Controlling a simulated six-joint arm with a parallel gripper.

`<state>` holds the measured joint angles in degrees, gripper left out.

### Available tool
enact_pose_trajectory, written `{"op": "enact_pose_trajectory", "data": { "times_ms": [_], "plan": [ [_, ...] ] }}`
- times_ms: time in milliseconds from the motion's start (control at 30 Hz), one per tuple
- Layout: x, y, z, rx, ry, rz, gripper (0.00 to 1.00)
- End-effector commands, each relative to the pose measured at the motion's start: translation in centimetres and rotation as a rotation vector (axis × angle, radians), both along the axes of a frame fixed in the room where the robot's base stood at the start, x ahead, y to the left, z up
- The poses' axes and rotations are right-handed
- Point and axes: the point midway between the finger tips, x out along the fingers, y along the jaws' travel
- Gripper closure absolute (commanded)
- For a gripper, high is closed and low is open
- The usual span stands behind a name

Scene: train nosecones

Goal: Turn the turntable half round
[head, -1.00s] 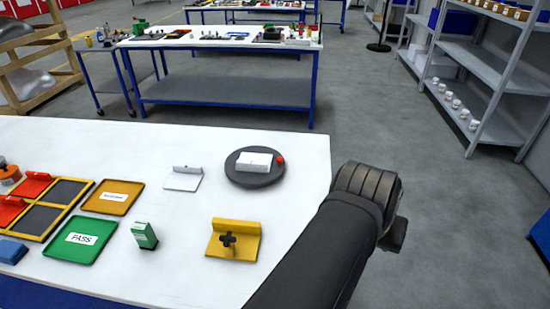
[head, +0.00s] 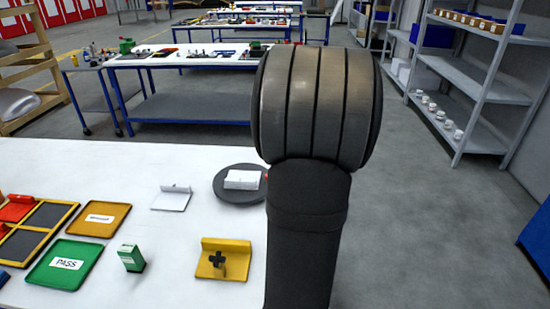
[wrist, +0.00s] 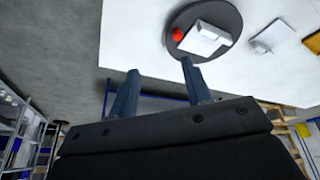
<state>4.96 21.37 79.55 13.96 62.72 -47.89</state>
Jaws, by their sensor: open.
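The turntable (head: 230,193) is a dark grey round disc on the white table, partly hidden behind my arm in the head view. A white block-shaped piece (head: 242,179) sits on it. In the wrist view the whole turntable (wrist: 230,51) shows near the top, with the white piece (wrist: 203,39) and a red knob (wrist: 178,34) near its rim. My gripper (wrist: 158,80) shows in the wrist view with two blue-grey fingers spread apart and nothing between them. It is apart from the turntable. In the head view my gripper is hidden by my arm.
On the table are a white bracket (head: 171,199), a yellow stand (head: 225,257) with a dark cross-shaped knob, a green block (head: 131,257), an orange tray (head: 98,220) and a green PASS tray (head: 64,265). A shelf rack (head: 480,75) stands at the right.

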Motion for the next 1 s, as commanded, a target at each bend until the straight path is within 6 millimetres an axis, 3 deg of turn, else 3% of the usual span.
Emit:
{"op": "enact_pose_trajectory", "data": {
  "times_ms": [33,133,467,1000],
  "plan": [
    [0.9,1.5,-0.8,0.015,0.005,0.041,0.55],
    [2.0,3.4,-1.8,0.039,0.006,0.097,0.55],
    [3.1,5.1,-4.7,0.051,0.008,0.129,0.55],
    [6.2,8.1,-15.3,0.049,0.008,0.126,0.55]
  ]
}}
